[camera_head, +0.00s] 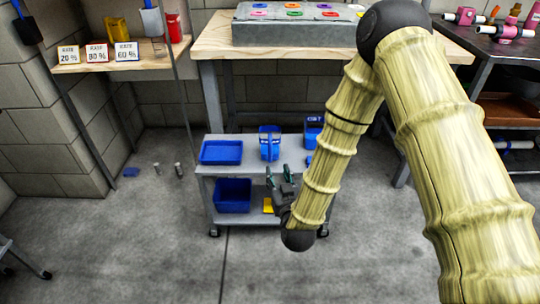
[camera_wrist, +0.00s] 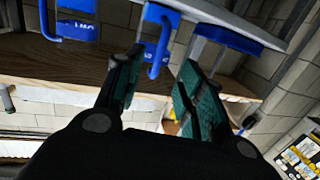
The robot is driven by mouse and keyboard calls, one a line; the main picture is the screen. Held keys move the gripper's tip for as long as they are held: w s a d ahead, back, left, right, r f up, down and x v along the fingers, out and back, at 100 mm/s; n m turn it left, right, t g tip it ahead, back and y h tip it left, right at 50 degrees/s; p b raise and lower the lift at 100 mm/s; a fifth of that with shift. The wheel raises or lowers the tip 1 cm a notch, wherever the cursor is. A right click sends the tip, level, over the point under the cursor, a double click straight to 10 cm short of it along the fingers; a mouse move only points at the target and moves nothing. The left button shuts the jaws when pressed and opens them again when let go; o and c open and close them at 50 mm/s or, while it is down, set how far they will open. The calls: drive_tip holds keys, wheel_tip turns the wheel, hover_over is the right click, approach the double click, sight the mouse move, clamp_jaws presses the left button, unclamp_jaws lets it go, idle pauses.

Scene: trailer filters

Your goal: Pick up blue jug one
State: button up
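Two blue jugs stand on the top shelf of the grey cart (camera_head: 239,176). The nearer, middle jug (camera_head: 264,143) has its handle toward me, and the other jug (camera_head: 312,124) is partly hidden behind my arm. Which one is jug one I cannot tell. My gripper (camera_head: 278,172) is open and empty in front of the cart, just below the middle jug in the picture. In the wrist view, a blue handle (camera_wrist: 160,42) shows beyond and between the spread fingertips (camera_wrist: 163,60). A lettered blue jug (camera_wrist: 76,27) shows left of the fingers. Contact is not visible.
A blue tray (camera_head: 221,152) lies left of the jugs on the cart. A blue bin (camera_head: 233,194) and a yellow item (camera_head: 268,205) sit on the lower shelf. A wooden workbench (camera_head: 212,42) stands behind. Floor left of the cart is mostly clear.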

sight(270, 152)
drive_tip(key=shift+t, duration=0.4)
drive_tip(key=x, duration=0.2)
drive_tip(key=b+x, duration=0.1)
drive_tip(key=x, duration=0.1)
drive_tip(key=b+x, duration=0.1)
drive_tip(key=x, duration=0.1)
drive_tip(key=shift+w+a+r, duration=0.25)
drive_tip(key=shift+a+r, duration=0.05)
drive_tip(key=shift+r, duration=0.05)
drive_tip(key=b+x, duration=0.2)
drive_tip(key=x, duration=0.1)
drive_tip(key=shift+w+f, duration=0.15)
drive_tip(key=shift+w, duration=0.3)
drive_tip(key=shift+w+a, duration=0.1)
drive_tip(key=shift+w, duration=0.55)
clamp_jaws()
